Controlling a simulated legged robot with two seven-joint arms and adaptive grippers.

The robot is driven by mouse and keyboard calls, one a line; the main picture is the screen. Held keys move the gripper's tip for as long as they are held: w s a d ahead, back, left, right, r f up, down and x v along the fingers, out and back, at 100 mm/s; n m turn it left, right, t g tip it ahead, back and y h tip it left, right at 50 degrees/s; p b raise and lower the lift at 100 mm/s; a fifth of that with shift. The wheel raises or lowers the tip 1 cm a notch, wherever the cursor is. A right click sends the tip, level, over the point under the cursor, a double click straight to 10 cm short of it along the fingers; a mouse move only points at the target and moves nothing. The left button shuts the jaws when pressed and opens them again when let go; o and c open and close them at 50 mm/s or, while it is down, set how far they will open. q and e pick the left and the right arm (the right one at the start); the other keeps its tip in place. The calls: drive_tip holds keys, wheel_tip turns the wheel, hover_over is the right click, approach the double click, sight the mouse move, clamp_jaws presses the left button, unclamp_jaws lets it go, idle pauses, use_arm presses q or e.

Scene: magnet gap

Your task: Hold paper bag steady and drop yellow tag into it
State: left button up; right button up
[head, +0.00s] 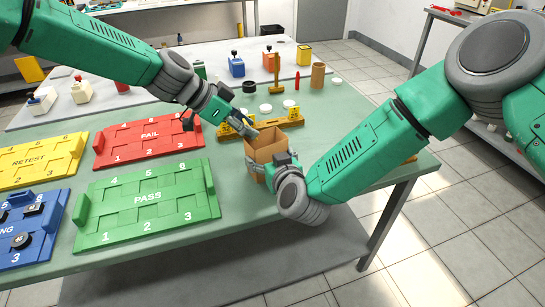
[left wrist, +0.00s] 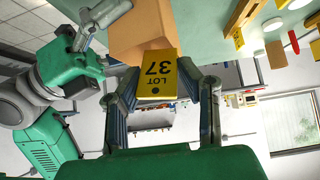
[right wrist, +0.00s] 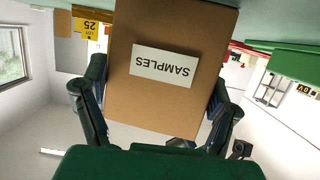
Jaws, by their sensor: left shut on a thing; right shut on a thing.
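The paper bag (head: 262,152) is a brown open-topped box shape standing upright at the table's front right. In the right wrist view the bag (right wrist: 170,100) shows a white SAMPLES label, and my right gripper (head: 270,170) is shut on its sides. The yellow tag (left wrist: 158,75), printed LOT 37, is held in my left gripper (left wrist: 166,84). The left gripper is just above and beside the bag's opening in the head view. In the left wrist view the tag overlaps the bag (left wrist: 150,30); whether they touch is unclear.
A wooden rack (head: 280,123) with yellow tags stands just behind the bag; one tag (right wrist: 87,27) reads LOT 25. The green PASS tray (head: 145,205) and red FAIL tray (head: 145,142) lie to the left. The table's front edge is close to the bag.

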use_arm(q)
drive_tip(key=shift+s+a+f, duration=0.1)
drive_tip(key=shift+a+f, duration=0.25)
drive_tip(key=shift+f, duration=0.05)
drive_tip(key=o, duration=1.1)
drive_tip(key=shift+a, duration=0.2)
drive_tip(key=shift+d+r, duration=0.2)
drive_tip(key=shift+d, duration=0.1)
drive_tip(key=shift+a+r, duration=0.1)
drive_tip(key=shift+r, duration=0.15)
drive_tip(key=v, duration=1.1)
drive_tip(key=shift+a, duration=0.4)
